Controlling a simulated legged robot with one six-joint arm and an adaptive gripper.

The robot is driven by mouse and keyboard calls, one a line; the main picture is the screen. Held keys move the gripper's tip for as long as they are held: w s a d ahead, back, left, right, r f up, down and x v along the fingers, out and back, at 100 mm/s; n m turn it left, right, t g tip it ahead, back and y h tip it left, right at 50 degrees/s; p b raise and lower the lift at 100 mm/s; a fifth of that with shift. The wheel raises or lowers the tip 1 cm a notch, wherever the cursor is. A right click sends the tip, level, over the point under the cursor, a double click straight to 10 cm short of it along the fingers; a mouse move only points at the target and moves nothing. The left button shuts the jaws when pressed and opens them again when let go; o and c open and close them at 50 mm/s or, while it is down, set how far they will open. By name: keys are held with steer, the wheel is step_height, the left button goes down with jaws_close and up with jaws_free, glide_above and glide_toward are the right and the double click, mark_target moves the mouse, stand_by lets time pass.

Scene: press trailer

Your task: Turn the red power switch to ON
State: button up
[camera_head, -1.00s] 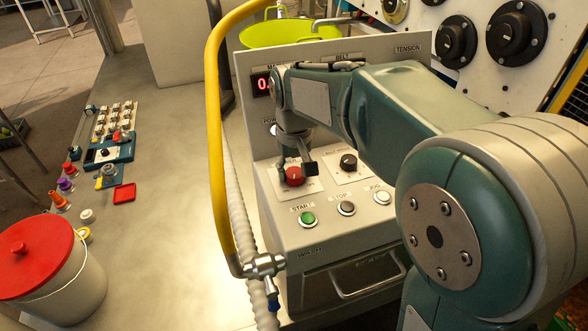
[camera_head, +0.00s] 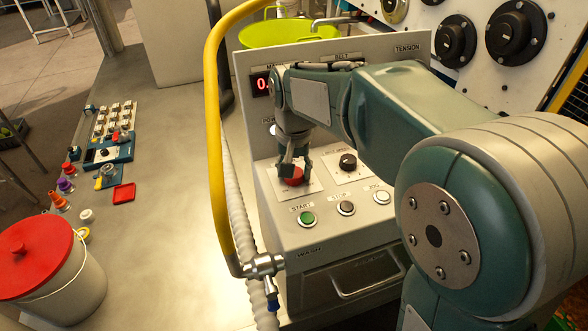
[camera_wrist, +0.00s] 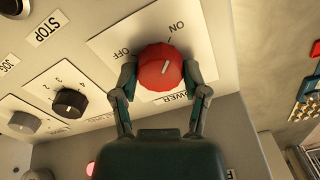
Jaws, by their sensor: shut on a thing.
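The red power switch (camera_head: 292,180) is a round knob on a white plate on the grey control box. In the wrist view the knob (camera_wrist: 160,67) fills the space between my fingers. The plate (camera_wrist: 108,40) reads OFF on the left and ON at the top. The knob's white pointer line tilts slightly right of upright and appears to line up with the ON mark. My gripper (camera_head: 296,168) reaches down over the knob; in the wrist view its two fingers (camera_wrist: 160,88) are shut on the knob's sides. The POWER label is partly hidden by a finger.
A black numbered dial (camera_wrist: 69,90) sits beside the switch. Green START (camera_head: 307,218), dark STOP (camera_head: 346,208) and JOG (camera_head: 382,197) buttons lie in front. A yellow pipe (camera_head: 215,150) rises along the box's left edge. A red-lidded bucket (camera_head: 75,290) stands farther left.

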steer(key=shift+f, duration=0.15)
steer(key=o, duration=1.1)
steer(key=shift+o, duration=0.2)
steer(key=shift+a, duration=0.1)
step_height(320, 180, up, 12)
steer(key=shift+a, duration=0.1)
